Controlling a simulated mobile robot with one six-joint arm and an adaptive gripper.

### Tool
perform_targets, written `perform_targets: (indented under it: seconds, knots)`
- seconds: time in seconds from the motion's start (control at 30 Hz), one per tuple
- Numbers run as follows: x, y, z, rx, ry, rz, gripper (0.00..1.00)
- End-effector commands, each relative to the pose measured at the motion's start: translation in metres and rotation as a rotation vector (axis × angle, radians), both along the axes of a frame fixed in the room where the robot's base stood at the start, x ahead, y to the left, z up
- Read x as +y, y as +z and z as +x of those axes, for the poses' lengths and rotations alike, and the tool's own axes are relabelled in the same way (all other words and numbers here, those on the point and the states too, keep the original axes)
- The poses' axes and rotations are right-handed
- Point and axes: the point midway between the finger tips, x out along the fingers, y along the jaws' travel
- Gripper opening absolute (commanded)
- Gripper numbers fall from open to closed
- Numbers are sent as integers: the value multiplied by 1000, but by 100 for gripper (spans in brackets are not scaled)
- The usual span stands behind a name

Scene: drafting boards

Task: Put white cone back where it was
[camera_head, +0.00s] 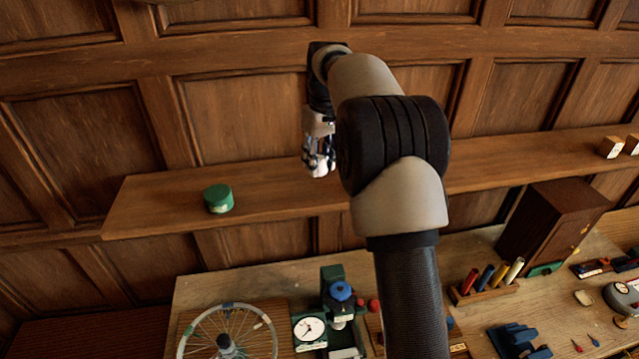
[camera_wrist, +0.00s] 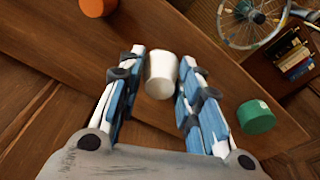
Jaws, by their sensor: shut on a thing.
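The white cone (camera_wrist: 161,76) is between the two fingers of my gripper (camera_wrist: 163,62) in the wrist view, looking like a short, slightly tapered white cup shape. My gripper is shut on it. In the head view my gripper (camera_head: 319,160) is over the wooden wall shelf (camera_head: 270,197), to the right of the green round piece. The white cone is hard to make out there among the fingers. I cannot tell whether it touches the shelf.
A green round piece (camera_head: 218,198) stands on the shelf's left part; it also shows in the wrist view (camera_wrist: 256,116). An orange piece (camera_wrist: 97,6) is at the wrist view's top edge. Wooden blocks (camera_head: 611,147) sit far right. Below is a cluttered bench with a spoked wheel (camera_head: 240,335).

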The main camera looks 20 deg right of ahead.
Motion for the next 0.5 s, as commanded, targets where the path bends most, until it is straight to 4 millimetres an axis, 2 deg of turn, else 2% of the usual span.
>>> perform_targets:
  seconds: [0.1,0.27,0.5]
  knots:
    - [0,-19,-1,1,0,0,5]
    - [0,-31,0,-1,0,0,5]
    - [0,-66,0,1,0,1,5]
